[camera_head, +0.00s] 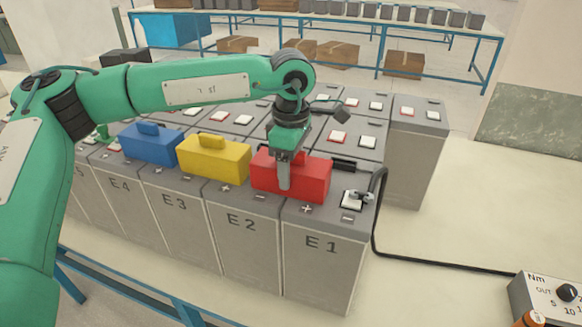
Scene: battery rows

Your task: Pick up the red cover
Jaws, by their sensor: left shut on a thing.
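The red cover (312,179) is a box-shaped block on top of the grey battery marked E1 (322,262), at the right end of the front row. My left gripper (285,178) comes down on it from above, with one finger against its front face. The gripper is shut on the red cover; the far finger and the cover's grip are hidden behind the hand. I cannot tell whether the cover touches the battery top. My right gripper is not in view.
A yellow cover (213,160) and a blue cover (150,145) sit to the left on the same row. A black cable (376,215) runs from E1's terminal to a grey control box (548,298) at the lower right. More batteries stand behind.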

